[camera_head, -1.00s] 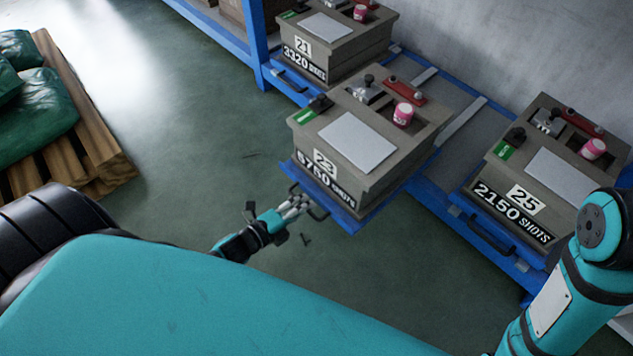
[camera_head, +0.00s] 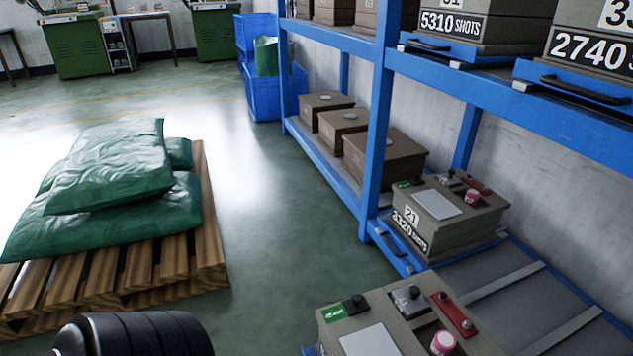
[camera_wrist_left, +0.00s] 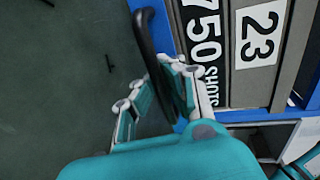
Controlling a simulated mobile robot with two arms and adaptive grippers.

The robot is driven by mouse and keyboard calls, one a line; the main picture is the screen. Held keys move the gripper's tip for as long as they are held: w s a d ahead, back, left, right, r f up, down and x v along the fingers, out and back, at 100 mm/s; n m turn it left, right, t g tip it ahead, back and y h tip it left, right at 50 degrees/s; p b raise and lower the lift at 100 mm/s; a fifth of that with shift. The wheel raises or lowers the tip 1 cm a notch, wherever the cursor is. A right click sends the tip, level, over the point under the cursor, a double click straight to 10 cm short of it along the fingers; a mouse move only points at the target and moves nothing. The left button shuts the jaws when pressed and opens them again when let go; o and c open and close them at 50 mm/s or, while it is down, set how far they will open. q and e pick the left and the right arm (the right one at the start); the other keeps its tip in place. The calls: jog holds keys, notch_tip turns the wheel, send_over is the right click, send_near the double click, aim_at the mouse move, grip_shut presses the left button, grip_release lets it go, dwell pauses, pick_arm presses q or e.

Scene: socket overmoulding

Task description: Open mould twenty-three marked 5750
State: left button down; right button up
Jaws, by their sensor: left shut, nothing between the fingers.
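Mould twenty-three is a grey-brown box with its top at the bottom edge of the head view (camera_head: 372,341). It has a white plate, a green tag, dark knob, metal clamp, red bar and pink-and-white pot on top. Its front shows 23 and part of "5750 SHOTS" in the left wrist view (camera_wrist_left: 222,50). A black handle (camera_wrist_left: 146,40) stands out from its blue tray (camera_wrist_left: 250,115). My right gripper is out of view.
Mould 21 (camera_head: 446,213) sits on the blue rack (camera_head: 375,140) behind, with bare shelf beside it. More moulds stand on the upper shelf. A wooden pallet (camera_head: 150,270) with green sacks (camera_head: 110,180) is at left. The floor between is clear.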

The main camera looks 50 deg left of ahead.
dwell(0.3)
pick_arm(q)
jog(key=c, duration=1.4)
grip_release()
jog(key=shift+s+a, duration=0.1)
jog(key=shift+s, duration=0.05)
jog(key=v, duration=1.1)
jog(key=shift+s+a+r, duration=0.1)
jog(key=shift+s, duration=0.3)
